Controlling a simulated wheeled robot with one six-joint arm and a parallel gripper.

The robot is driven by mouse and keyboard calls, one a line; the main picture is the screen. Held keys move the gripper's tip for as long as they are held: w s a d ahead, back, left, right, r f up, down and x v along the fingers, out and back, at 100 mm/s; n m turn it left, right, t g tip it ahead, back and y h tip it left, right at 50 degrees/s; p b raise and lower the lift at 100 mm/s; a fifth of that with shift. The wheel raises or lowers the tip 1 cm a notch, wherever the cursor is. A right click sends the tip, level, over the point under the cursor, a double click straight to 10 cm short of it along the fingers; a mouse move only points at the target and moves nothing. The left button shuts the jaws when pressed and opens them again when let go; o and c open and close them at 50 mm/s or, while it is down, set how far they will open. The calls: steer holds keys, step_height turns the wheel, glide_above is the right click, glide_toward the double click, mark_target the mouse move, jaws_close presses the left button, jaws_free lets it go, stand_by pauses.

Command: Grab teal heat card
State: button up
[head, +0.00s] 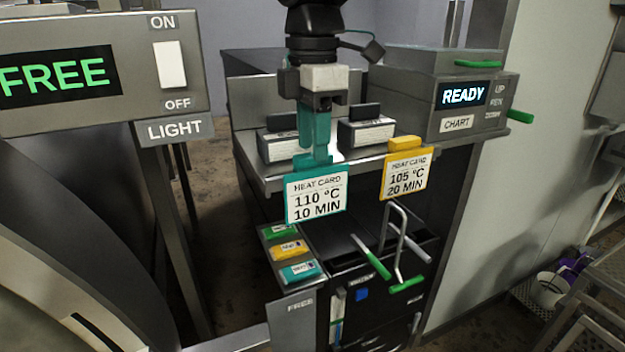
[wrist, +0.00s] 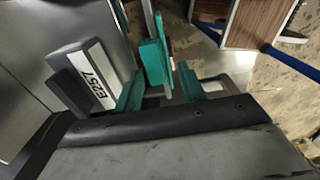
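The teal heat card (head: 316,198), reading 110 °C 10 MIN, hangs upright at the front edge of the metal shelf in the head view. Its teal grip block shows in the wrist view (wrist: 153,62). My gripper (head: 314,148) points down right above and at the card's top. In the wrist view its two teal fingers (wrist: 160,84) stand apart, one on each side of the block. The gripper looks open, and I cannot tell whether either finger touches the block. The finger ends partly merge with the card's teal top in the head view.
A yellow heat card (head: 405,175) hangs close to the right. Two grey labelled blocks (head: 284,141) (head: 367,131) stand on the shelf (head: 262,180) behind the cards. A READY unit (head: 455,120) is at right. Below are coloured buttons (head: 290,248) and green-handled tools (head: 371,257).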

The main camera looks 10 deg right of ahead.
mark_target(314, 165)
step_height(314, 165, down, 6)
steer(key=shift+w+d+r, duration=0.15)
steer(key=shift+r, duration=0.1)
steer(key=c, duration=0.7)
steer(key=shift+r, duration=0.15)
